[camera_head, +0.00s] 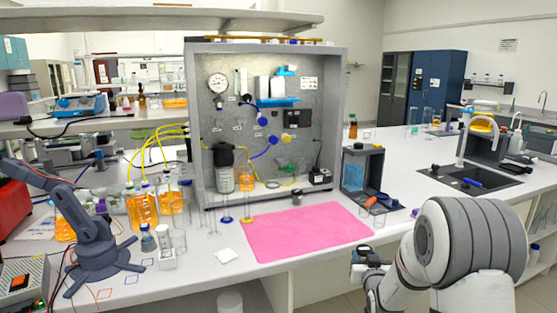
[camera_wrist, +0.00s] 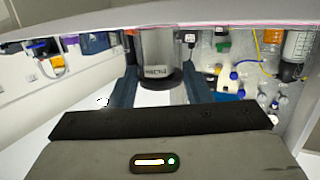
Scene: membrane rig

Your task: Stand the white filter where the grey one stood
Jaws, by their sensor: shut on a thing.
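My gripper (camera_head: 370,262) is in front of the bench's front edge, right of the pink mat (camera_head: 310,232). In the wrist view its fingers (camera_wrist: 157,92) are shut on a grey cylinder (camera_wrist: 156,48) with a small pale label and a dark end. I cannot single out the white filter for certain; pale upright pieces (camera_head: 262,88) stand on the rig's blue shelf. A black-topped clear housing (camera_head: 224,168) stands at the rig's lower left.
The grey rig panel (camera_head: 335,110) stands behind the mat. A small grey cylinder (camera_head: 297,198) stands near the mat's back edge. An open grey box (camera_head: 362,168) and clear beakers (camera_head: 379,218) are to the right. Orange bottles (camera_head: 142,210) and a small dark arm (camera_head: 95,240) are left. The mat's middle is clear.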

